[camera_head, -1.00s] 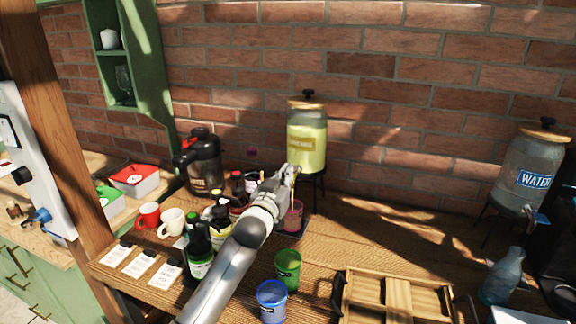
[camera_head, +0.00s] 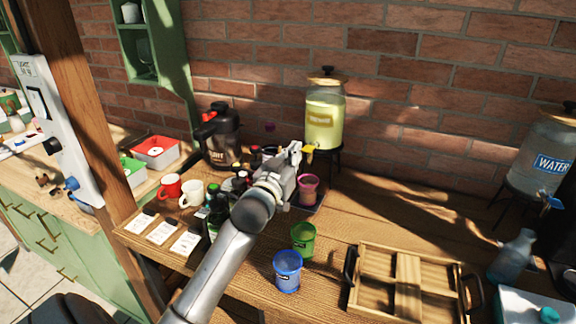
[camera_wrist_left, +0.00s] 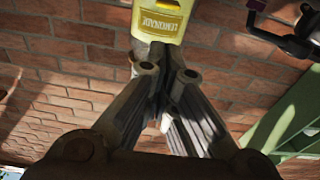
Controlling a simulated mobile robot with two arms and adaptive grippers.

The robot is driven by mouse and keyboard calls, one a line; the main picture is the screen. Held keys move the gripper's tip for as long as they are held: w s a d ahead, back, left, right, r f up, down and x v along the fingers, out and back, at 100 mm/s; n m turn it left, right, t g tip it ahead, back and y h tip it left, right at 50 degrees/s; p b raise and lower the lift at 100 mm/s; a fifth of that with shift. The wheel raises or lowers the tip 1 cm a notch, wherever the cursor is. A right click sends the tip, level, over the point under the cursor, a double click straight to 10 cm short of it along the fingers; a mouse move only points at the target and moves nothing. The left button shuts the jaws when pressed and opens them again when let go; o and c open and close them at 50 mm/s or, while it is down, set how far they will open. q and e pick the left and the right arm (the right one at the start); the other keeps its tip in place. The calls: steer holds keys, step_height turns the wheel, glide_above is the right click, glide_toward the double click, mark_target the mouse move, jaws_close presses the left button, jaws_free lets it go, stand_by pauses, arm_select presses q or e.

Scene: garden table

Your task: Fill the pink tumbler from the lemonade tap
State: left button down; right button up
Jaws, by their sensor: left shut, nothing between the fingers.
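The lemonade dispenser (camera_head: 325,122) is a glass jar of yellow liquid with a wooden lid, on a dark stand by the brick wall. Its yellow tap (camera_head: 308,152) is partly hidden by my left gripper (camera_head: 296,149). The pink tumbler (camera_head: 308,192) stands upright below the tap, on a dark mat (camera_head: 318,205). Its fill level is unclear. My left gripper is shut and empty, beside the tap and above the tumbler; I cannot tell if it touches the tap. In the left wrist view the shut fingers (camera_wrist_left: 168,70) point at the dispenser (camera_wrist_left: 160,22).
A green tumbler (camera_head: 302,240) and a blue tumbler (camera_head: 287,272) stand in front. A wooden crate (camera_head: 362,292) is at the right front. Bottles crowd beside my forearm, near a dark jug (camera_head: 220,140). The table right of the pink tumbler is clear.

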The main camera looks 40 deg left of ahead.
arm_select(q)
steer(key=v, duration=0.3)
steer(key=shift+s+d+r+b, duration=0.1)
steer(key=shift+s+b, duration=0.2)
steer(key=shift+s, duration=0.1)
